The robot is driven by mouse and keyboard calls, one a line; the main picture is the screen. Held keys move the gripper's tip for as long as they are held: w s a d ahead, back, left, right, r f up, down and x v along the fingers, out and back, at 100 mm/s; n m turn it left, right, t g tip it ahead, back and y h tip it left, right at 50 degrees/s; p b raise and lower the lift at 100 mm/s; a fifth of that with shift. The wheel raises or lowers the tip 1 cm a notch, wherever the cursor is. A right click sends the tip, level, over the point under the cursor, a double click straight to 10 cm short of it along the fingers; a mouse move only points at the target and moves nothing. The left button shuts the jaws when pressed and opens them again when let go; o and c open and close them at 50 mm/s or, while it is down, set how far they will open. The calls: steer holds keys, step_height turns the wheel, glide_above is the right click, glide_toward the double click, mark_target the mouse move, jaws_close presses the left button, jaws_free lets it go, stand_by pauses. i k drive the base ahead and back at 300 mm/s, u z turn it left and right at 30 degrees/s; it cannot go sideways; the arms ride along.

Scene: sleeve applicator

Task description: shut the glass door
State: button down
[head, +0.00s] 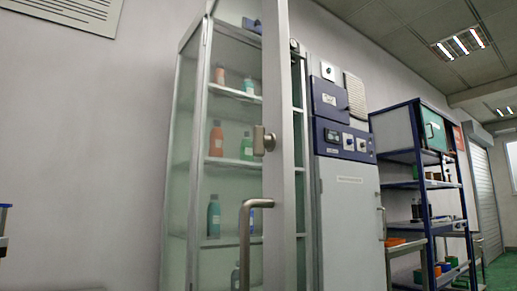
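The glass door belongs to a tall glass cabinet (184,130) with a pale metal frame. The door's upright metal edge (278,90) is close to me and runs from the top to the bottom of the picture. It stands out from the cabinet, so the door looks open. A bent metal handle (246,245) and a small latch (263,140) sit on this edge. The hinge side and the exact opening angle are hard to tell. My gripper is not in view.
Cabinet shelves hold several bottles, including an orange one (216,140) and a teal one (214,216). Right of the cabinet stand a grey and blue machine (345,205) and a blue-framed rack (418,185). Green floor (495,272) shows at the far right.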

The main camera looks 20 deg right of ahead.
mark_target(277, 202)
steer(key=z, duration=1.45)
steer(key=k, duration=1.1)
steer(key=u, duration=1.25)
